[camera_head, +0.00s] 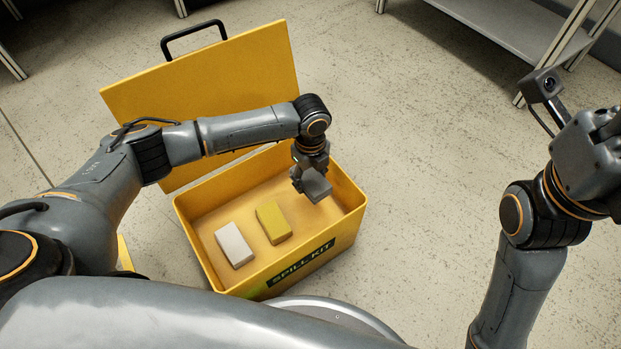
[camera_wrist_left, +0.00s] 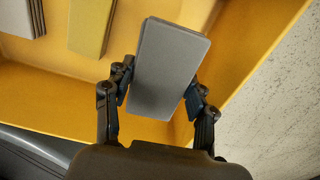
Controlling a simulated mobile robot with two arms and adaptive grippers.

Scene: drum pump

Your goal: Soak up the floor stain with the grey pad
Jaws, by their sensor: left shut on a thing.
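The grey pad (camera_head: 316,187) is held by my left gripper (camera_head: 309,180) over the right part of the open yellow spill kit box (camera_head: 351,222). In the left wrist view the left gripper (camera_wrist_left: 158,105) has its two fingers shut on the sides of the grey pad (camera_wrist_left: 168,70). The pad is a plain rectangular block. My right gripper (camera_head: 604,130) is at the right edge of the head view, partly cut off, and its fingers do not show clearly. The floor stain is not visible in either view.
A white pad (camera_head: 234,245) and a yellow pad (camera_head: 273,222) lie in the box. The box's raised lid (camera_head: 222,75) stands behind it, with a black handle (camera_head: 193,32). A metal shelf (camera_head: 505,30) stands at the top right. Floor right of the box is clear.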

